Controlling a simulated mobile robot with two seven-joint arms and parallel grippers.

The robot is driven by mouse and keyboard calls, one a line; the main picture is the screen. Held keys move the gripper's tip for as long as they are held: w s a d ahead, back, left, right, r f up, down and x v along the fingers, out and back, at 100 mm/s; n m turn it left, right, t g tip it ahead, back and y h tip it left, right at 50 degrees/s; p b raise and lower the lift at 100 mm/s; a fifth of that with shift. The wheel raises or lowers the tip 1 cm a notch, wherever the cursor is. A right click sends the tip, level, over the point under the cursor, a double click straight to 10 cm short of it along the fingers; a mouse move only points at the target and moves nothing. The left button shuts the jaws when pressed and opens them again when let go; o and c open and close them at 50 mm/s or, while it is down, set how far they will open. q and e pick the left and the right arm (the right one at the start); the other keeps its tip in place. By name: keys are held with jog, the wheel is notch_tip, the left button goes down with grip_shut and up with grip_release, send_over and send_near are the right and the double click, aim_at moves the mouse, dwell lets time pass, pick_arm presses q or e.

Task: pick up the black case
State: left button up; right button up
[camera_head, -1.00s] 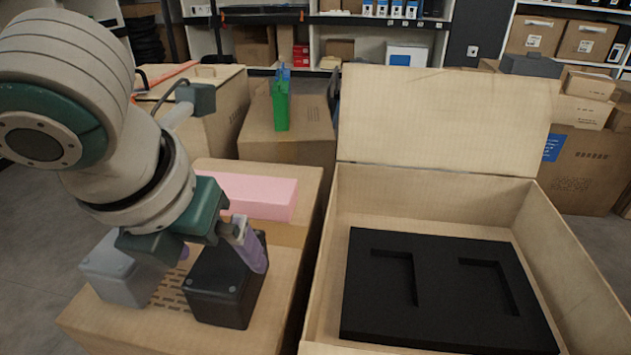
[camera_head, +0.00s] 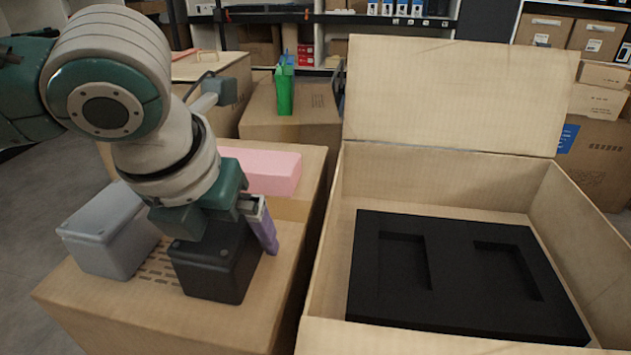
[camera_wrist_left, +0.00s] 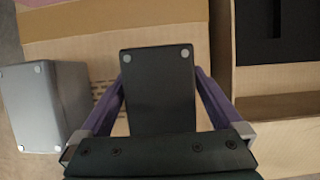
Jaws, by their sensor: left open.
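The black case (camera_head: 216,272) stands on a cardboard box, to the right of a grey case (camera_head: 108,240). My left gripper (camera_head: 235,240) is over the black case from above, with one purple finger showing along its right side. In the left wrist view the black case (camera_wrist_left: 160,85) lies between the two open purple fingers (camera_wrist_left: 160,100), with a gap showing on each side. The grey case (camera_wrist_left: 42,105) is left of the left finger there. In the head view the far finger is hidden behind the gripper and case. My right gripper is in no view.
A pink block (camera_head: 262,172) lies behind the gripper on the same cardboard box (camera_head: 268,325). To the right is an open carton (camera_head: 322,265) with a black foam insert (camera_head: 455,270) that has two recesses. A green object (camera_head: 284,92) stands on a box behind.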

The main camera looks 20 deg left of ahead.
pick_arm(q)
jog(key=shift+f+p, duration=0.3)
jog(key=shift+p, duration=0.1)
dwell(0.3)
jog(key=c, duration=1.3)
